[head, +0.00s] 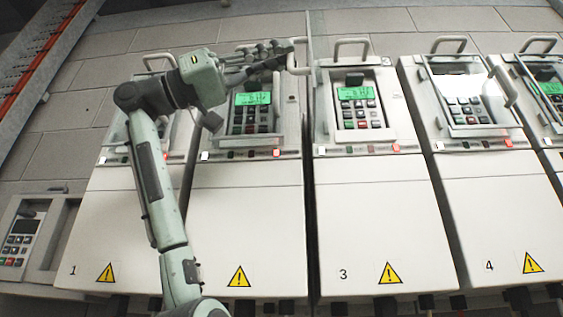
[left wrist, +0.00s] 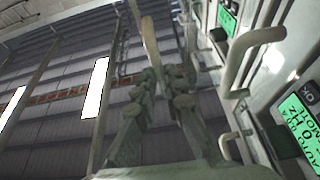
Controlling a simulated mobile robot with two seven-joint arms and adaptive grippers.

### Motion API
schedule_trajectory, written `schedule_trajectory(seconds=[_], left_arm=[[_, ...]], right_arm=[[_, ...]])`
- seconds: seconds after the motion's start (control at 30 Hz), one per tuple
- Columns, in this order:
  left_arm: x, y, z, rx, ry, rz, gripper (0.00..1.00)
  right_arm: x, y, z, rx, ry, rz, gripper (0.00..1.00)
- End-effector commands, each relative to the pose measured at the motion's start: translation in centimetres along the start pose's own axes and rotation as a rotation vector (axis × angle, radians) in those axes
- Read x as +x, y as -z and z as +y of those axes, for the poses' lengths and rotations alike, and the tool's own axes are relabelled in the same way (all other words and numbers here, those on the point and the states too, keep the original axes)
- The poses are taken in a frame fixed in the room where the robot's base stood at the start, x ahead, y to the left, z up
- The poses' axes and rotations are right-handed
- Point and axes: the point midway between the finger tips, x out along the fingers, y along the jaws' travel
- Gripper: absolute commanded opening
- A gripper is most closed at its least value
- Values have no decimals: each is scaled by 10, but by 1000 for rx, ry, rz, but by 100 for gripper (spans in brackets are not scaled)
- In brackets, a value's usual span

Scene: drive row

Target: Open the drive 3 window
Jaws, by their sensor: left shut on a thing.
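Drive 3 (head: 370,220) is the cabinet marked 3, right of the middle in the head view. Its keypad and green display (head: 356,93) show uncovered. The drive 3 window (head: 310,90) stands swung out at the left of its opening and shows nearly edge-on as a thin upright strip. Its handle (head: 299,62) sits on the left side of that strip. My left gripper (head: 284,53) is shut on this handle. In the left wrist view the fingers (left wrist: 166,85) close around a pale bar (left wrist: 150,42). My right gripper is not in view.
Drive 2 (head: 248,220) stands to the left and drive 4 (head: 490,210) to the right, with its window shut and a glare on it. Fixed top handles, such as the one over drive 3 (head: 352,42), stick out nearby. My left arm crosses in front of drive 1 (head: 105,225).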

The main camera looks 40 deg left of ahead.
Motion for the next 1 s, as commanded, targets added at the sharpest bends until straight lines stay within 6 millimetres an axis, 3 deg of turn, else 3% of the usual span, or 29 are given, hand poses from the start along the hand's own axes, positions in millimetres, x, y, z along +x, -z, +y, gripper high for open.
schedule_trajectory(seconds=[0.7, 0.73, 0.87, 1.0], left_arm=[[-4, 4, -10, -7, 15, 6, 0], [-4, 4, -10, -7, 15, 6, 13], [-4, 4, -10, -6, 14, 4, 29], [-5, 3, -8, -4, 11, 3, 31]], right_arm=[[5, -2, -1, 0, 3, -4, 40], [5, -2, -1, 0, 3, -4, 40], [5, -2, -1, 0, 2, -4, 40], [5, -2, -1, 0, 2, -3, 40]])
